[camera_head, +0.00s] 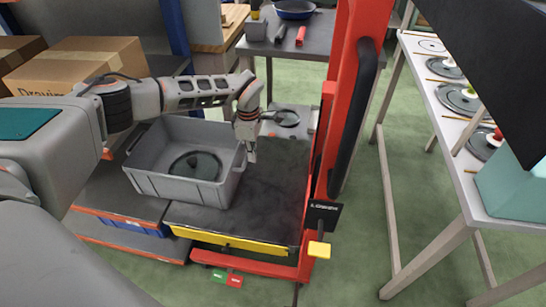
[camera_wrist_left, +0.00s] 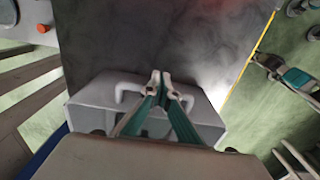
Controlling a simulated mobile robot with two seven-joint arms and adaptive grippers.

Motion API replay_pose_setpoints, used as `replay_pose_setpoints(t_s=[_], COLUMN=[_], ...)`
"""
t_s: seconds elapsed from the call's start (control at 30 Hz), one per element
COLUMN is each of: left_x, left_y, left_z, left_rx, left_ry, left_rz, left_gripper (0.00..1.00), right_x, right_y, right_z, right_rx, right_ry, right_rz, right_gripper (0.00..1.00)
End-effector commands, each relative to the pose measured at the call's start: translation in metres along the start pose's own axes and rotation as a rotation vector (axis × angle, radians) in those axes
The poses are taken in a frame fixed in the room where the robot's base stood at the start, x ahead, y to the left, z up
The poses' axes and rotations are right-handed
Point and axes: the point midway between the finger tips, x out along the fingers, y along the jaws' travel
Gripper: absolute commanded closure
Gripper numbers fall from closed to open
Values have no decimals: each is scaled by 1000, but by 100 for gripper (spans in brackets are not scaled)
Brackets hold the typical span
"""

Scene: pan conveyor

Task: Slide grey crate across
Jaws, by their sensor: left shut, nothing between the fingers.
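The grey crate (camera_head: 152,183) is an open box with a dark round lid (camera_head: 195,166) lying inside. It stands on the left side of a black-topped platform (camera_head: 268,190), reaching the shelf to its left. My left gripper (camera_head: 251,158) points down at the crate's right wall. It is shut and empty; I cannot tell whether it touches the wall. In the left wrist view the shut fingers (camera_wrist_left: 161,78) are over the crate's handle side (camera_wrist_left: 100,92). My right gripper cannot be made out.
A red upright post (camera_head: 350,90) stands right of the platform. Cardboard boxes (camera_head: 70,65) are at the left. A table (camera_head: 470,190) with lids is at the right. The platform right of the crate is clear.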

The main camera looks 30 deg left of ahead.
Motion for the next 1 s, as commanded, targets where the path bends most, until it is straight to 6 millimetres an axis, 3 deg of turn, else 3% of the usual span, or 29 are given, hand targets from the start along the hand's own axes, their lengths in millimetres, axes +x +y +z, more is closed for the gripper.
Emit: replay_pose_setpoints(t_s=[0.03, 0.1, 0.6, 0.8, 1.0], left_x=[-8, -6, 2, 2, 1], left_y=[2, 2, -1, -1, -1], left_z=[-20, -41, -189, -220, -224], left_rx=[-9, -9, -7, -3, -1], left_ry=[2, 3, 6, 4, 3], left_rz=[8, 6, -1, -2, -1], left_gripper=[100, 100, 100, 100, 100], right_x=[-2, -3, -5, -5, -5], right_y=[3, 4, 6, 5, 5], right_z=[-6, -5, 0, 3, 3], right_rx=[-2, -2, -2, -1, -1], right_ry=[8, 4, -8, -14, -14], right_rz=[6, 8, 15, 14, 14], right_gripper=[100, 100, 100, 100, 100])
